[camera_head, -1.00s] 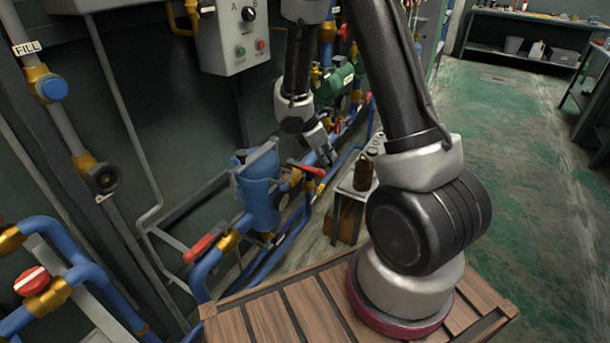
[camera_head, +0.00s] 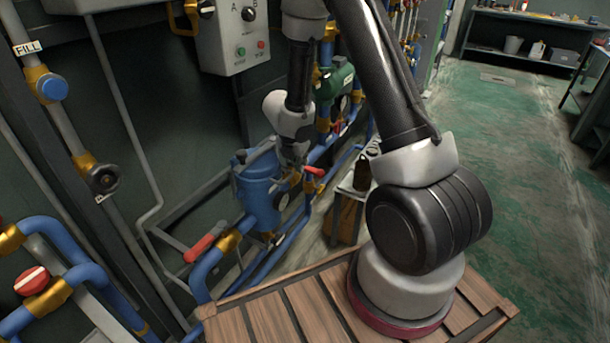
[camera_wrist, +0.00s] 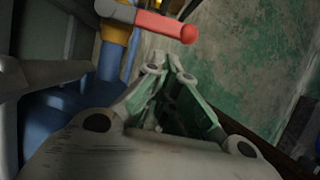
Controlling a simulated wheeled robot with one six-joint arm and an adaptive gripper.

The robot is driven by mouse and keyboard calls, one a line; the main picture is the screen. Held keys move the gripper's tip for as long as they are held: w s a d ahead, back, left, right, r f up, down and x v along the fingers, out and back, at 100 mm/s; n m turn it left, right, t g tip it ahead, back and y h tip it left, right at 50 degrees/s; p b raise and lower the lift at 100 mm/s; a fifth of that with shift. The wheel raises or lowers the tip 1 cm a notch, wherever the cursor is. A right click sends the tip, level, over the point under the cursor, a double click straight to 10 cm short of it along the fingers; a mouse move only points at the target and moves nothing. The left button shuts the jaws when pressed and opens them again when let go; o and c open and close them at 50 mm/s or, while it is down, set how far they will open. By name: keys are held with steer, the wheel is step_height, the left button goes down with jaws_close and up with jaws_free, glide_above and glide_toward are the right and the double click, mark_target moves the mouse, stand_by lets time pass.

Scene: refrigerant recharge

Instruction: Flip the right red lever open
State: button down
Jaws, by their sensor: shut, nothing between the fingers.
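The right red lever (camera_head: 314,171) sits on a brass valve on the blue pipe, just right of the blue canister (camera_head: 259,190). My gripper (camera_head: 292,164) points down just left of it and hides the lever's left part. In the wrist view the red lever (camera_wrist: 168,26) lies across the top, its rounded tip to the right and its grey end at the brass and blue fitting (camera_wrist: 116,42). My gripper's fingertips (camera_wrist: 168,62) are together and empty, below the lever in that picture. Whether they touch it I cannot tell.
The left red lever (camera_head: 206,244) is on the pipe left of the canister. A green pump (camera_head: 336,82) and a control box (camera_head: 232,40) are behind. A small stand with a brown bottle (camera_head: 363,172) is close on the right. Open floor (camera_head: 500,170) lies farther right.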

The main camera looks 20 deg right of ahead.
steer(key=x, duration=0.7)
steer(key=shift+w+d+f, duration=0.1)
steer(key=shift+d, duration=0.05)
steer(key=shift+d+n, duration=0.25)
steer(key=shift+n, duration=0.05)
